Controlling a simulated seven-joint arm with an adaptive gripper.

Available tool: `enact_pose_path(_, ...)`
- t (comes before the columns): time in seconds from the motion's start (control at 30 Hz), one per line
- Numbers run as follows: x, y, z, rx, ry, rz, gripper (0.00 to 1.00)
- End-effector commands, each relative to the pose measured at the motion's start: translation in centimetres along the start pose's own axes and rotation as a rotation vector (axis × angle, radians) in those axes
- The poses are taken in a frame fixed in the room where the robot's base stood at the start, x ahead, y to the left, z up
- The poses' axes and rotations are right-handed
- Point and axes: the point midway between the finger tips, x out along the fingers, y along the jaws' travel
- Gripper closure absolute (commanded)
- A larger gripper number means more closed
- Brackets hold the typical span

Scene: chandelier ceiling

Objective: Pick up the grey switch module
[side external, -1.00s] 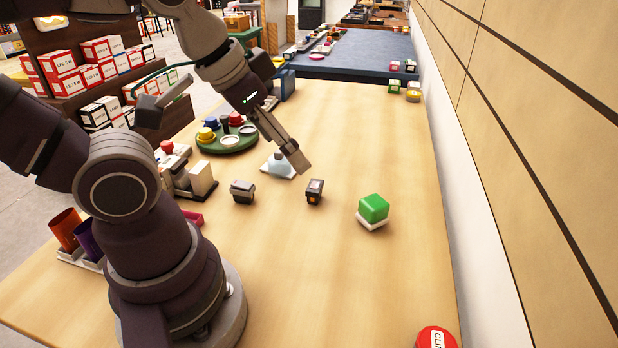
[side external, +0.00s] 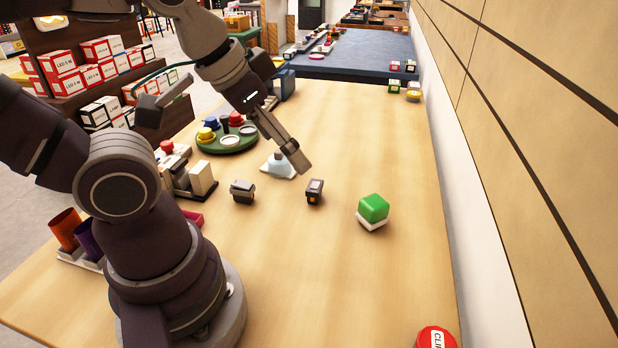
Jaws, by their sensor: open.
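A small grey module (side external: 242,190) with a dark body lies on the wooden table, left of the middle. A second small module (side external: 314,191), dark with a grey top and an orange patch, lies to its right. I cannot tell for certain which of the two is the grey switch module. My gripper (side external: 225,143) is open and empty, its fingers spread wide. It is above the table, farther back than both modules and apart from them. One finger reaches down to the right, partly in front of a pale, white-based piece (side external: 279,166).
A green block on a white base (side external: 373,211) sits to the right. A green round tray (side external: 228,143) with coloured pieces stands behind. A white block (side external: 201,178) and orange and purple cups (side external: 66,230) are left.

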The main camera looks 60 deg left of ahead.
Motion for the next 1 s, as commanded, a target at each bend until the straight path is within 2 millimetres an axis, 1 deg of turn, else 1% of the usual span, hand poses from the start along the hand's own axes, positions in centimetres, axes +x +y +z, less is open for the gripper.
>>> enact_pose_path(0.07,0.1,-0.1,0.0,-0.006,-0.002,-0.003,0.2)
enact_pose_path(0.13,0.9,-1.2,-0.1,-0.057,-0.015,-0.026,0.2)
enact_pose_path(0.17,1.5,-2.1,-0.2,-0.096,-0.024,-0.044,0.2)
enact_pose_path(0.27,4.0,-6.6,0.5,-0.28,-0.055,-0.126,0.2)
enact_pose_path(0.3,4.9,-8.6,1.2,-0.358,-0.064,-0.162,0.2)
enact_pose_path(0.37,6.1,-11.4,2.7,-0.473,-0.078,-0.213,0.2)
enact_pose_path(0.4,6.6,-13.0,3.9,-0.541,-0.085,-0.245,0.2)
enact_pose_path(0.5,7.4,-15.7,6.6,-0.666,-0.097,-0.307,0.2)
enact_pose_path(0.63,8.2,-17.0,8.0,-0.718,-0.102,-0.337,0.2)
enact_pose_path(0.8,10.6,-17.5,8.6,-0.718,-0.101,-0.335,0.2)
enact_pose_path(0.9,11.8,-17.9,8.8,-0.715,-0.099,-0.336,0.2)
enact_pose_path(1.0,12.4,-18.1,8.9,-0.715,-0.096,-0.337,0.2)
